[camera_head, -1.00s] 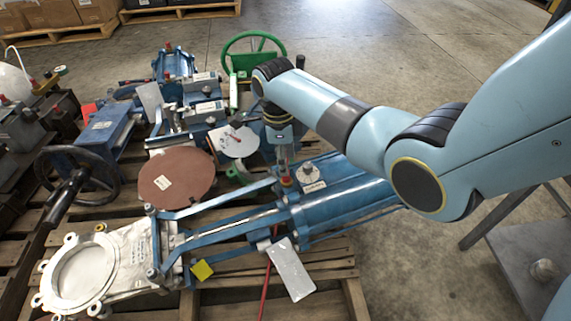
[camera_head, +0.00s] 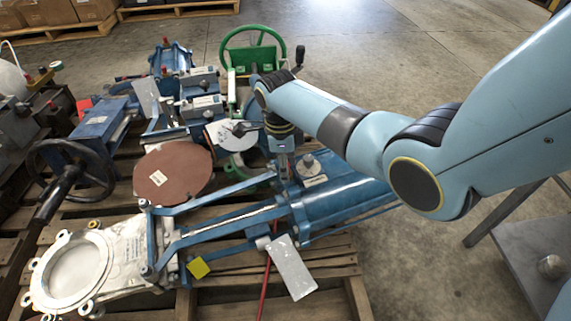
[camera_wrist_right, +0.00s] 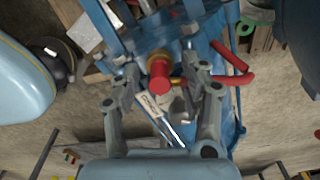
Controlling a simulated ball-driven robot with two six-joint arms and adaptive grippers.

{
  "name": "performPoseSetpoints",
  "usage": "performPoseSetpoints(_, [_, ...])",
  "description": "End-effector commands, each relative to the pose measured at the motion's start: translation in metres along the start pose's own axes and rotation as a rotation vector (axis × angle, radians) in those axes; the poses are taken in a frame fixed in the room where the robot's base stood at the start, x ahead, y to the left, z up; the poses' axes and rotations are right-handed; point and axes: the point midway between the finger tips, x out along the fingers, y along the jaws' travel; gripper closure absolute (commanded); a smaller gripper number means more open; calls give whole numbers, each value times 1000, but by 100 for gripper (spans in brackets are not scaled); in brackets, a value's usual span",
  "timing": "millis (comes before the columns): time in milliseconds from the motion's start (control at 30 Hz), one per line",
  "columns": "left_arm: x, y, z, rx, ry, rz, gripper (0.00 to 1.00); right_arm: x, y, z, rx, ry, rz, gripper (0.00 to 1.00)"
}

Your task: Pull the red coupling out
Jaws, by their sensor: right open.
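The red coupling (camera_wrist_right: 159,75) shows in the right wrist view as a short red cylinder with a brassy collar, on the blue valve actuator (camera_head: 345,203). My right gripper (camera_wrist_right: 162,86) is open, with one finger on each side of the coupling and a visible gap to each. I cannot tell how deep the fingers reach. My left gripper is not in view.
Red lever handles (camera_wrist_right: 234,66) lie right of the coupling in the wrist view. A white tag (camera_head: 291,268), a brown disc (camera_head: 172,173), a green handwheel (camera_head: 252,52) and a black handwheel (camera_head: 70,172) crowd the wooden pallet (camera_head: 330,293).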

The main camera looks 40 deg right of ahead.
Motion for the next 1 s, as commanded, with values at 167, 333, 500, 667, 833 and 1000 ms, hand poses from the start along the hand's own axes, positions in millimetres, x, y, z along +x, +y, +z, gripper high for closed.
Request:
performPoseSetpoints(167, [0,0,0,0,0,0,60,0,0,0,0,0,0,56])
performPoseSetpoints(333, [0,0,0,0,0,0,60,0,0,0,0,0,0,56])
performPoseSetpoints(500, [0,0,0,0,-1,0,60,-1,0,0,0,0,0,56])
performPoseSetpoints(667, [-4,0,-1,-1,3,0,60,-2,0,0,0,0,0,56])
performPoseSetpoints(833, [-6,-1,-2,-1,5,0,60,-1,0,0,0,0,0,56])
performPoseSetpoints(1000, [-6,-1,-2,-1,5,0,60,0,0,0,0,0,0,56])
